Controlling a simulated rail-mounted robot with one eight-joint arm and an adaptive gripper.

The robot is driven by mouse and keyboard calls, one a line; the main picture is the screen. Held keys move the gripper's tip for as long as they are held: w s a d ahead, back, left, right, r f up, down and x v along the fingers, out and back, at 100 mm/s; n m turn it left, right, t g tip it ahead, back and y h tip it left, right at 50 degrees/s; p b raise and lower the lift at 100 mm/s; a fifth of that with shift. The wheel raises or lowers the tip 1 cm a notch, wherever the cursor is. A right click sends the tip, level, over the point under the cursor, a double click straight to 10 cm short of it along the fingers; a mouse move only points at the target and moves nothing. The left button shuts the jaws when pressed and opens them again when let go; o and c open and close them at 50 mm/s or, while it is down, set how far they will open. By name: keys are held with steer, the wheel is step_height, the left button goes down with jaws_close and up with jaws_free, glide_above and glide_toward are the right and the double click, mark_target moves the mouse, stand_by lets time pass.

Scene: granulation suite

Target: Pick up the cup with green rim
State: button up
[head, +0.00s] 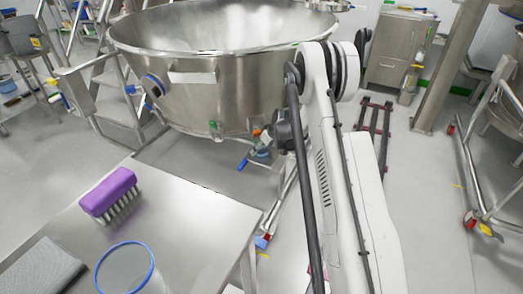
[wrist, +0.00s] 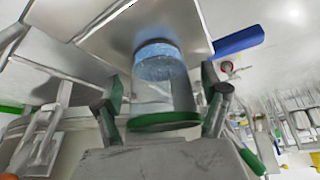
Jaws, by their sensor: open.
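In the wrist view, a clear cup with a green rim (wrist: 166,121) lies between the two fingers of my gripper (wrist: 162,90). The green rim is at the near end, close to the gripper body. The fingers stand apart on either side of the cup, and I cannot tell whether either touches it. A blue, speckled round part (wrist: 158,62) shows at the far end of the clear wall; I cannot tell whether it belongs to this cup. The head view does not show the gripper or the green-rimmed cup.
In the head view, a steel table (head: 195,225) holds a purple brush (head: 108,192), a grey folded cloth (head: 42,268) and a clear cup with a blue rim (head: 125,270). A large steel bowl (head: 225,85) stands behind. A blue bar (wrist: 238,40) shows in the wrist view.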

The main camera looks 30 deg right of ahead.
steer(key=c, duration=1.4)
steer(key=shift+c, duration=0.2)
steer(key=shift+r, duration=0.15)
